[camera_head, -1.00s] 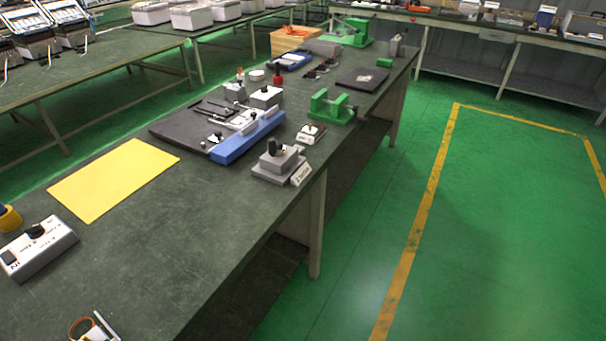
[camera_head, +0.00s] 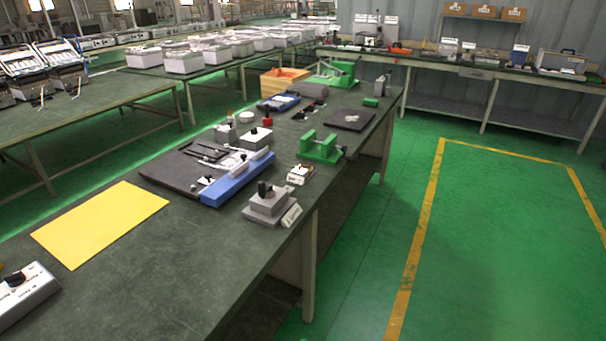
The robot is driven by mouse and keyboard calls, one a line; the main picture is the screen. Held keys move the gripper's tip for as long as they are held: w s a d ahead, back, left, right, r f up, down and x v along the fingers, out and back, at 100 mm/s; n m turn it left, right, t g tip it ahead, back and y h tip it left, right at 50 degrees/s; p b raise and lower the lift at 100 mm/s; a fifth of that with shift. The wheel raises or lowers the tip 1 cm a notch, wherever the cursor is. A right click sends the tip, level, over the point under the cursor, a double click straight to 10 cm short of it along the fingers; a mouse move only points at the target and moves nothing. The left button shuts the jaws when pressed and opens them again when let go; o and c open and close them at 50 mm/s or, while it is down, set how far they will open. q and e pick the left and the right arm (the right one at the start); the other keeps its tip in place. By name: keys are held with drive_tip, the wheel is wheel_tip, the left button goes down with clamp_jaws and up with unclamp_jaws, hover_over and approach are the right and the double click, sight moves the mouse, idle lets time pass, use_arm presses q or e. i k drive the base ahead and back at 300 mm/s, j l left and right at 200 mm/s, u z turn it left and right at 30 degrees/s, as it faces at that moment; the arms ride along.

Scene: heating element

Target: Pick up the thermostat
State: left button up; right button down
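No item is clearly recognisable to me as the thermostat. A light grey box with a black knob and small print (camera_head: 30,297) is cut off at the lower left corner of the near table. A grey stepped block with a black knob and a white label (camera_head: 268,205) stands at the near table's right edge. Neither of my grippers is in view.
The long dark green table (camera_head: 180,270) holds a yellow sheet (camera_head: 100,222), a black board (camera_head: 165,172), a blue bar fixture (camera_head: 237,181), green clamps (camera_head: 320,149) and an orange bin (camera_head: 284,80). Its near surface is mostly bare. Green floor (camera_head: 490,235) lies open at right.

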sight(297, 175)
drive_tip(key=i+l+z, duration=0.15)
drive_tip(key=i+l, duration=0.4)
drive_tip(key=i+l+z, duration=0.1)
drive_tip(key=i+l, duration=0.4)
drive_tip(key=i, duration=0.25)
